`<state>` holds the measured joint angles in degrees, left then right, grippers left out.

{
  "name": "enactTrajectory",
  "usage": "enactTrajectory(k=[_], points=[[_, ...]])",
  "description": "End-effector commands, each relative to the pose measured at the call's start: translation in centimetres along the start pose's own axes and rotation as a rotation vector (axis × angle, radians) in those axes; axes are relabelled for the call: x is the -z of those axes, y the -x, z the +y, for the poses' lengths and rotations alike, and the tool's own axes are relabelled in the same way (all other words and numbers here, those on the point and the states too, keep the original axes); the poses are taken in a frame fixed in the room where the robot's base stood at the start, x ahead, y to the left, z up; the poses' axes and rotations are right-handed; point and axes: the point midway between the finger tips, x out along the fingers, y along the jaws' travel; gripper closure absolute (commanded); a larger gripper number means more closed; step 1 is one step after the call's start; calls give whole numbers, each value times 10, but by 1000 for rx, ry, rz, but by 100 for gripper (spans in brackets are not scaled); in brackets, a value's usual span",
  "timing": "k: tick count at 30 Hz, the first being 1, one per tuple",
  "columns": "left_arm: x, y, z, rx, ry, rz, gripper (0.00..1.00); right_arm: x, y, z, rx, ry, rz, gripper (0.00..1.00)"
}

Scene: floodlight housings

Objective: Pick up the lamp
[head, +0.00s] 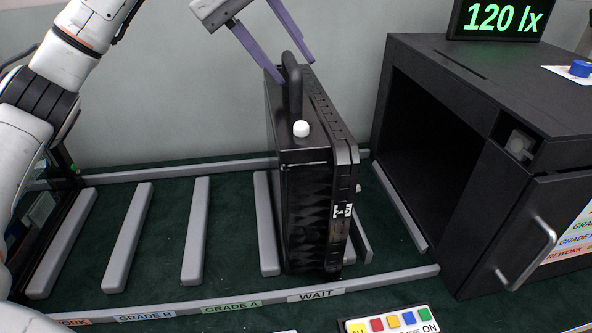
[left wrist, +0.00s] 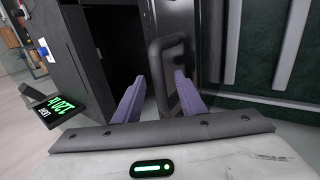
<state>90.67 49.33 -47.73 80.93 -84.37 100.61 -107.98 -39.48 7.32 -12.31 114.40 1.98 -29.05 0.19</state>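The lamp (head: 308,195) is a tall black floodlight housing with a looped handle (head: 292,85) on top and a white knob near it. It stands upright in the rack slot above the WAIT label. My left gripper (head: 297,72) is above the lamp, its two purple fingers spread with the handle's upper end near or between them. In the left wrist view the handle (left wrist: 165,65) shows just beyond the open fingers (left wrist: 160,95); I cannot tell whether they touch it. My right gripper is not in view.
A black cabinet (head: 480,70) with an open dark bay and a handled door stands close on the right, with a 120 lx display (head: 499,18) on top. Grey rack bars (head: 196,230) form empty slots left of the lamp. A panel of coloured buttons (head: 392,322) lies in front.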

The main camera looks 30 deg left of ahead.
Motion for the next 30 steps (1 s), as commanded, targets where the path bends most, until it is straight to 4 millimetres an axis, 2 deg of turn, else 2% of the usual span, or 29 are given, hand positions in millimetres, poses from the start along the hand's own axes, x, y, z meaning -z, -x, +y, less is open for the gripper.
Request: enactTrajectory(k=[3, 11, 15, 17, 18, 30], points=[[0, -11, 0, 0, 1, -1, 63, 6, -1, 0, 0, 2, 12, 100], [0, -13, 0, -1, 0, 0, 64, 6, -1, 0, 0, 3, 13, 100], [0, -12, 0, -1, 0, 0, 88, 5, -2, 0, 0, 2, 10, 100], [0, -12, 0, -1, 0, 0, 98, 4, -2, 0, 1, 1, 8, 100], [0, -12, 0, -1, 0, 0, 100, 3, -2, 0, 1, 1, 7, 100], [0, -12, 0, -1, 0, 0, 100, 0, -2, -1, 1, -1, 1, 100]])
